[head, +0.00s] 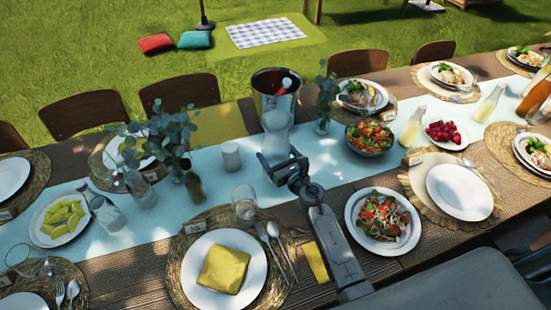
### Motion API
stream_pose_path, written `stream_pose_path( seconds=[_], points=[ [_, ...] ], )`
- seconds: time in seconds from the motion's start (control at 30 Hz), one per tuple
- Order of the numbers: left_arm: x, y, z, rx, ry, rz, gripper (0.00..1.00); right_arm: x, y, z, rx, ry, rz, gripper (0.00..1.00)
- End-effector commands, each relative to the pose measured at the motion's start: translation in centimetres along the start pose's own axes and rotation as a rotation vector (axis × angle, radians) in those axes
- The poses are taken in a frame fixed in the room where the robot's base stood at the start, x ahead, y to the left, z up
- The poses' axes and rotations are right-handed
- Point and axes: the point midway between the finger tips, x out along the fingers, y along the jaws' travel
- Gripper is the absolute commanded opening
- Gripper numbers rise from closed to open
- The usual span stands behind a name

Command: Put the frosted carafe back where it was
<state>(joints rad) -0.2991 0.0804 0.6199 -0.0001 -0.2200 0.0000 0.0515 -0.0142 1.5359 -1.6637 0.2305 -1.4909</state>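The frosted carafe (276,118) is pale and translucent and looks upright, in front of a shiny metal bucket near the middle of the table. My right gripper (279,157) is at its lower part, with a finger on each side. The gripper hides the carafe's base, so I cannot tell whether the fingers press on it or whether it touches the table. My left gripper is not in view.
The metal bucket (274,84) stands right behind the carafe. A eucalyptus vase (323,108), a salad bowl (370,137) and a white candle (231,156) are nearby. A glass (244,203) and a yellow-napkin plate (202,282) are nearer. Some pale blue runner (330,160) is bare to the right.

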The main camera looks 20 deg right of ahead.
Motion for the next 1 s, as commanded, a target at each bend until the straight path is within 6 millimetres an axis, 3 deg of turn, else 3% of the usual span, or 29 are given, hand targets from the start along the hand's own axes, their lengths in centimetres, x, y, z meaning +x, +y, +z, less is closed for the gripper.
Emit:
stream_pose_path(
  seconds=[0.17,0.43,0.9,0.93,1.0],
  points=[
    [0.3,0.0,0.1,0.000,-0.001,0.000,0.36,1.2,-0.5,0.0,0.001,-0.005,0.000,0.27],
    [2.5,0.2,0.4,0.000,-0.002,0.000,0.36,1.1,-0.4,-3.2,0.000,-0.003,0.000,0.27],
    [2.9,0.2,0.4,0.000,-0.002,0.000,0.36,1.0,-0.4,-3.7,0.000,-0.005,0.000,0.27],
    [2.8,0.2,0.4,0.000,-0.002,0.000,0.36,1.0,-0.3,-3.9,0.001,0.000,0.000,0.84],
    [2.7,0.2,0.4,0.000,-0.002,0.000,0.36,1.0,-0.3,-3.8,0.001,0.000,0.000,0.98]
  ],
)
